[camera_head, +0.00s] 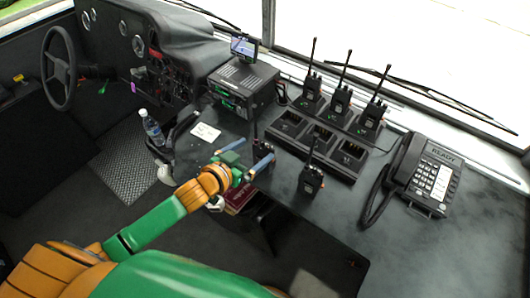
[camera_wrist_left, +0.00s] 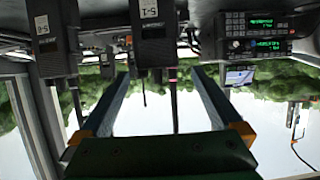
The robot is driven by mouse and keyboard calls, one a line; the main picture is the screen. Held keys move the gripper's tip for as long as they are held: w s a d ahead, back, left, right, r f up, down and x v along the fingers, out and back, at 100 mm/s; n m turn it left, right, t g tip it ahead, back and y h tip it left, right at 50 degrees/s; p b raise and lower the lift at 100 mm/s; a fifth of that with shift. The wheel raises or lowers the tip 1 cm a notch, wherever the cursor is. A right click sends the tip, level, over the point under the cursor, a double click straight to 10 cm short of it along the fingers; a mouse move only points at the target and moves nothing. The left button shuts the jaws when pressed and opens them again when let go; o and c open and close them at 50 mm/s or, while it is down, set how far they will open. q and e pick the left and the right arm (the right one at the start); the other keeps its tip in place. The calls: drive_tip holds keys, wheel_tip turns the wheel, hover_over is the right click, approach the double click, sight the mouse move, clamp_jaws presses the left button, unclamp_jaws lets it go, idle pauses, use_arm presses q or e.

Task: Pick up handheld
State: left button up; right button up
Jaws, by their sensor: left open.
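One black handheld radio (camera_head: 258,146) stands on the desk just beyond my left gripper (camera_head: 256,149). A second handheld (camera_head: 311,179) stands on the desk to its right. My left gripper is open, with its two blue fingers spread and pointing toward the first handheld. In the left wrist view, which looks upside down, a labelled handheld (camera_wrist_left: 152,32) lies ahead between the finger lines of the gripper (camera_wrist_left: 160,75). Another handheld (camera_wrist_left: 50,38) is at the left there. I cannot tell how far the fingers reach around the nearer radio. My right gripper is not in view.
Three more handhelds stand in the back row of a black charger (camera_head: 320,136) whose front slots are empty. A desk phone (camera_head: 424,176) is to the right. A radio unit (camera_head: 243,86), a white card (camera_head: 205,132) and a water bottle (camera_head: 152,128) are to the left.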

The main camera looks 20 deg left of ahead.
sight(260, 149)
use_arm(q)
drive_tip(key=x, duration=0.5)
drive_tip(key=shift+s+d+f, duration=0.1)
drive_tip(key=shift+d+f, duration=0.1)
drive_tip(key=shift+f, duration=0.2)
drive_tip(key=shift+s, duration=0.1)
clamp_jaws()
